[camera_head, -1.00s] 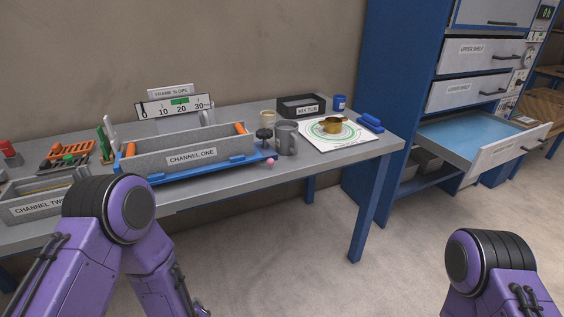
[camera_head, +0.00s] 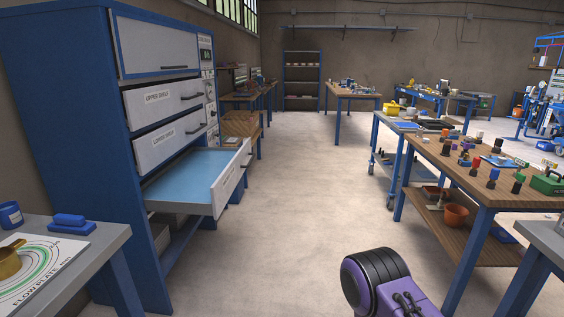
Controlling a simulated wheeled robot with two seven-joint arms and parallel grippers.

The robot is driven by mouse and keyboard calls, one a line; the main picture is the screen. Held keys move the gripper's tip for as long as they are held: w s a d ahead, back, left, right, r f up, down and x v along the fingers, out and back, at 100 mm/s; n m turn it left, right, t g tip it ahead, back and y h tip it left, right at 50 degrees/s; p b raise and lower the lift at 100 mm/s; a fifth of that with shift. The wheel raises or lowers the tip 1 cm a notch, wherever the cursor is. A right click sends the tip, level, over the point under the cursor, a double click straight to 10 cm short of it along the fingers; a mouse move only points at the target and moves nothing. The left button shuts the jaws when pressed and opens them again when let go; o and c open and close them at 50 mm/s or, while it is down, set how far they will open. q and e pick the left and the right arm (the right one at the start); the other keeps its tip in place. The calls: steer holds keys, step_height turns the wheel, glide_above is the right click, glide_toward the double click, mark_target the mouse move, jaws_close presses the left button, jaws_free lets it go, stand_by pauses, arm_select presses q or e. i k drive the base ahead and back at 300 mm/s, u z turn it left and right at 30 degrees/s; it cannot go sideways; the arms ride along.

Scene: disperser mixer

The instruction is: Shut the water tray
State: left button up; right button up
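The water tray (camera_head: 190,172) is a drawer with a light blue inside and a white front panel (camera_head: 230,178). It is pulled well out of the blue cabinet (camera_head: 58,120), below the drawer labelled lower shelf, and juts to the right over the aisle. The handle is on the far side of its front panel and shows only slightly. One purple arm of mine shows at the bottom centre-right, well short of the tray. Neither of my grippers is in the picture.
The upper shelf (camera_head: 163,96) and lower shelf (camera_head: 171,144) drawers are shut. A grey table (camera_head: 95,245) with a flow plate mat (camera_head: 45,262) stands at the near left. A wooden bench (camera_head: 450,180) stands at the right. The floor (camera_head: 290,210) between is clear.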

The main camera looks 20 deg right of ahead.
mark_target(202, 181)
steer(key=z, duration=0.35)
steer(key=i, duration=1.7)
steer(key=u, duration=0.15)
